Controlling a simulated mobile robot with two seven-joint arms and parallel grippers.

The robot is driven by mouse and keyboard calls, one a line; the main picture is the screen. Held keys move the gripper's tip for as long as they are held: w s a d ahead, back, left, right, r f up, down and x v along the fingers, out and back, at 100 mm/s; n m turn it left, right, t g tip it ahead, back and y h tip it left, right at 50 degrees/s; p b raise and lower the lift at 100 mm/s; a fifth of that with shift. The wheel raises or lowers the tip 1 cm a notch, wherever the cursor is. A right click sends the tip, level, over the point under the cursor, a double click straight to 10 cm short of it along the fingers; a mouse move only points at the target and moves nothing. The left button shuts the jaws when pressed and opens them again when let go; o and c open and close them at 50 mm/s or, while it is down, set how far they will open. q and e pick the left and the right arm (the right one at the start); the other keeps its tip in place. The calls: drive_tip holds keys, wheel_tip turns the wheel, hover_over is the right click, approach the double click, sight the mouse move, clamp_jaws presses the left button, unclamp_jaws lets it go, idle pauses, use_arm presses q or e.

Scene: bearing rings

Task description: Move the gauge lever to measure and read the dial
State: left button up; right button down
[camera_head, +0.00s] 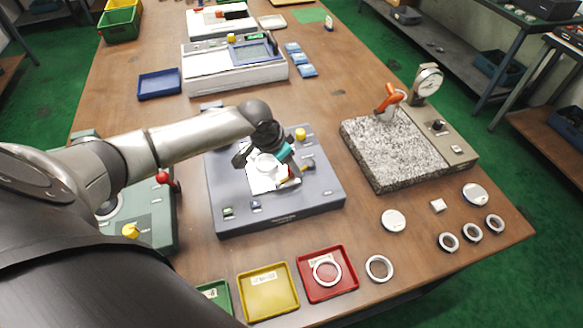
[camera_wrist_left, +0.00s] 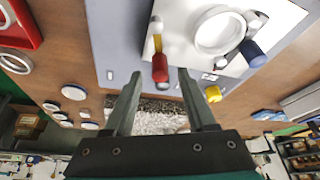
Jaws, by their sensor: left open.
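The grey gauge fixture (camera_head: 315,200) stands mid-table with a white plate and a white ring (camera_head: 265,165) on it. A lever with a red tip (camera_wrist_left: 160,68) and yellow and white shaft lies on the plate beside the ring (camera_wrist_left: 219,32) in the left wrist view. My left gripper (camera_wrist_left: 160,76) is open over the fixture, and the red tip appears between its fingertips. I cannot tell whether they touch. The arm partly hides the fixture in the head view. The round dial gauge (camera_head: 428,80) stands at the granite block; its reading is too small to tell.
The granite block (camera_head: 390,150) with an orange handle (camera_head: 389,98) is at right. A red tray (camera_head: 305,284) holding a ring and a yellow tray (camera_head: 267,305) lie in front. Loose rings (camera_head: 379,268) lie near the front right edge. A yellow knob (camera_wrist_left: 213,94) is close to my fingers.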

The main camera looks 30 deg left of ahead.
use_arm(q)
drive_tip(key=shift+x, duration=0.9)
clamp_jaws()
idle(0.9)
